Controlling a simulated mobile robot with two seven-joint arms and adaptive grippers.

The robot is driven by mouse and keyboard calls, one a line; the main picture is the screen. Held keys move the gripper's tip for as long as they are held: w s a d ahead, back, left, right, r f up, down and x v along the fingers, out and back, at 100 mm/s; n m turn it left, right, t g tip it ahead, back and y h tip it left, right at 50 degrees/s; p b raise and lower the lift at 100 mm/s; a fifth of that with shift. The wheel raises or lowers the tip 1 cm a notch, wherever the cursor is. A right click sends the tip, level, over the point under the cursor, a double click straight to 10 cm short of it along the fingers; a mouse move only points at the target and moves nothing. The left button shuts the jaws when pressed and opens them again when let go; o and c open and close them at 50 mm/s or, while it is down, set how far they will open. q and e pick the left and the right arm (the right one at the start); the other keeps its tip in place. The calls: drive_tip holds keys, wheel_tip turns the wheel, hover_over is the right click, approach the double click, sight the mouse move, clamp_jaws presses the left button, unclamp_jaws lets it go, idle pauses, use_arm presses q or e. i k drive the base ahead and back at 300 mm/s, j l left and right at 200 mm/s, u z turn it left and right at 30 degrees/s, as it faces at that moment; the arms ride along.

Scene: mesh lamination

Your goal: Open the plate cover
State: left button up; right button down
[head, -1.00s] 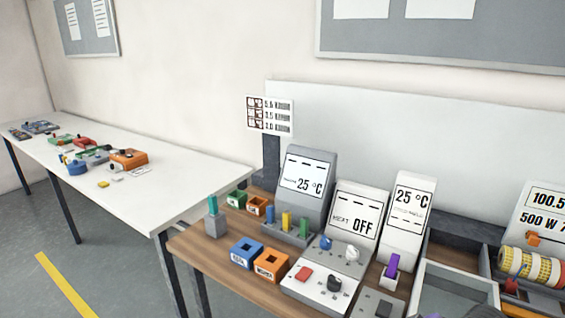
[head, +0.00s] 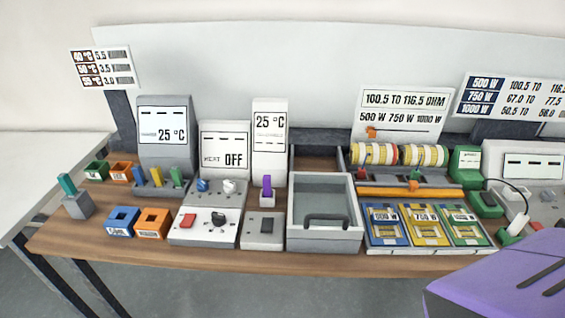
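A grey box (head: 295,238) stands near the middle of the wooden bench. A flat grey, glassy-looking cover (head: 322,191) with a dark bar handle (head: 327,219) at its front lies over it, and it appears closed. I take this for the plate cover. What lies beneath it cannot be made out clearly. Neither of my grippers shows in the head view, and nothing is seen touching the cover or its handle.
Left of the box stand a control panel (head: 205,227) reading "HEAT OFF" and a small grey block (head: 264,230). Right of it lie blue, yellow and green cards (head: 424,224) below an orange bar (head: 411,191). A large purple shape fills the lower right corner.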

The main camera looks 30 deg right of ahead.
sight(306, 231)
drive_tip(key=l+z, duration=0.2)
drive_tip(key=z, duration=0.3)
drive_tip(key=i+l+z, duration=0.1)
drive_tip(key=z, duration=0.35)
